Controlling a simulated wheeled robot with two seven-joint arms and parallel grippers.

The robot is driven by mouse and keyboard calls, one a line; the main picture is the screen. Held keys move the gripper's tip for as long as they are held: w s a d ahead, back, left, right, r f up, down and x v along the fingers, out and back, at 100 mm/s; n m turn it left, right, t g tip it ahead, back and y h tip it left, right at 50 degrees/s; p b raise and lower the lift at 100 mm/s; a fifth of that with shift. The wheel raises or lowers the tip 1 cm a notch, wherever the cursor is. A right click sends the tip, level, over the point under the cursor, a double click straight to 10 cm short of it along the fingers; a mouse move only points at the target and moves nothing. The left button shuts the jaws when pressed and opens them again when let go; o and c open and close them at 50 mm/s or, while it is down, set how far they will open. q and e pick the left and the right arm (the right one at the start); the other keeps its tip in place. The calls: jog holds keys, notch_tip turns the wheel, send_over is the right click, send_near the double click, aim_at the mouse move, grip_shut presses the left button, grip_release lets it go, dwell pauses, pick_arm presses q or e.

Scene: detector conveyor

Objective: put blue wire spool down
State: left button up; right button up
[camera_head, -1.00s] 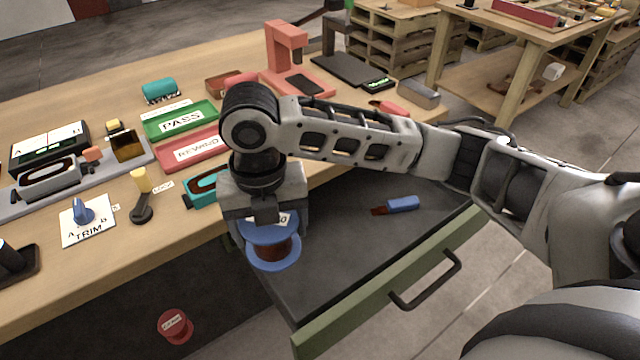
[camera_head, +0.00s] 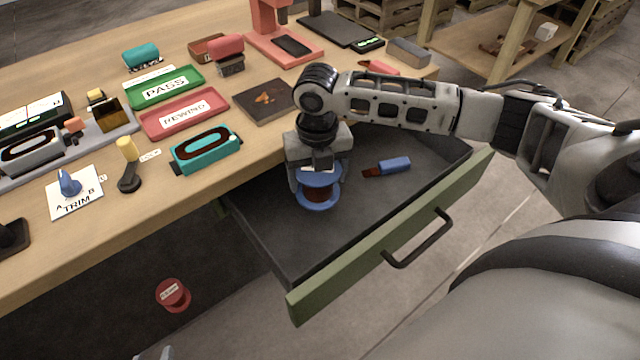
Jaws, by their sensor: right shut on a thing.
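The blue wire spool (camera_head: 319,192) has blue flanges and dark reddish wire, and shows at the middle of the head view. My right gripper (camera_head: 319,168) points down and is shut on the spool's upper part. The spool is over the left part of the open drawer (camera_head: 380,225); I cannot tell whether it touches the drawer floor. The gripper body hides part of the spool's top. My left gripper is not clearly in view.
A blue-handled brush (camera_head: 392,166) lies in the drawer to the right of the spool. The drawer's green front with a black handle (camera_head: 420,240) faces the lower right. A red spool (camera_head: 173,295) lies on the floor. Trays and a teal device (camera_head: 206,150) are on the table.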

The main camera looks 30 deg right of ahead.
jog(key=shift+w+d+f, duration=0.1)
jog(key=shift+d+f, duration=0.05)
jog(key=shift+f, duration=0.75)
jog(key=shift+d+f, duration=0.15)
jog(key=shift+f, duration=0.75)
jog(key=shift+f, duration=0.2)
jog(key=o, duration=1.4)
notch_tip(320, 180, up, 12)
jog(key=shift+r+p, duration=0.15)
jog(key=shift+p, duration=0.2)
